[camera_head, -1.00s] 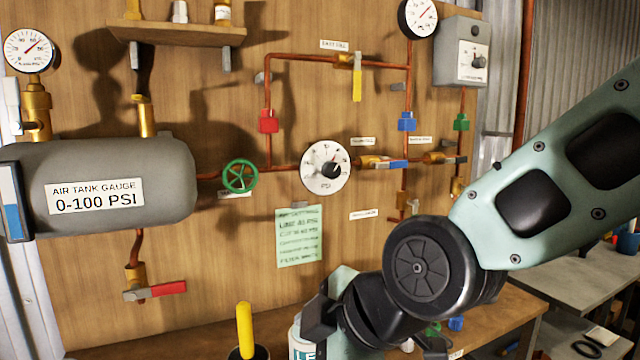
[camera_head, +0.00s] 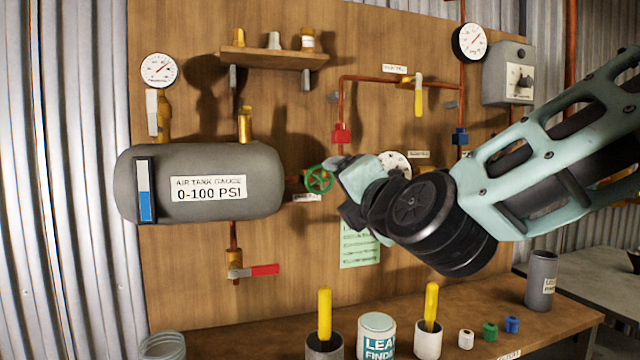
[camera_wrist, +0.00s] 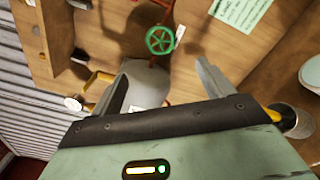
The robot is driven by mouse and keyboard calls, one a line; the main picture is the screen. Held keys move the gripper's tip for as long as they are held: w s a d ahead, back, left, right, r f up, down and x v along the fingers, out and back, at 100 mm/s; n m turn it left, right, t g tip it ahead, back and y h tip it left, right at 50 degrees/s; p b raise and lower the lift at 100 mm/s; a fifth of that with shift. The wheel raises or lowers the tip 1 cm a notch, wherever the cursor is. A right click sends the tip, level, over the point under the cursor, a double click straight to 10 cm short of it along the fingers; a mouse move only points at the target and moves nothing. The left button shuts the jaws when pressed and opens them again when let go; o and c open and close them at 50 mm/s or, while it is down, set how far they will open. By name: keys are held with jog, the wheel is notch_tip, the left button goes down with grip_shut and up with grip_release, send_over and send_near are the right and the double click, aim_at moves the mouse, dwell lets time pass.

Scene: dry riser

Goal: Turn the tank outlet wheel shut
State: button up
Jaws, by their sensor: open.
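The green tank outlet wheel (camera_head: 318,179) sits on the copper pipe just right of the grey air tank (camera_head: 262,180). It is a spoked handwheel, and in the wrist view the wheel (camera_wrist: 160,40) shows whole, beyond and between my fingers. My gripper (camera_wrist: 164,78) is open and empty. In the head view my gripper (camera_head: 345,190) is beside the wheel on its right, overlapping its right edge in the picture. The wrist view shows a gap between the fingers and the wheel. The fingertips are partly hidden in the head view.
A red-handled valve (camera_head: 262,270) hangs under the tank. A dial (camera_head: 394,163) is partly hidden behind my arm. A green note (camera_head: 360,246) is on the board. The bench (camera_head: 240,345) below holds yellow-handled tools in cups and a leak finder can (camera_head: 376,335).

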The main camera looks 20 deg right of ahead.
aim_at(321, 180)
jog(key=w+b, duration=0.2)
jog(key=w, duration=1.3)
jog(key=shift+w, duration=0.2)
jog(key=c, duration=1)
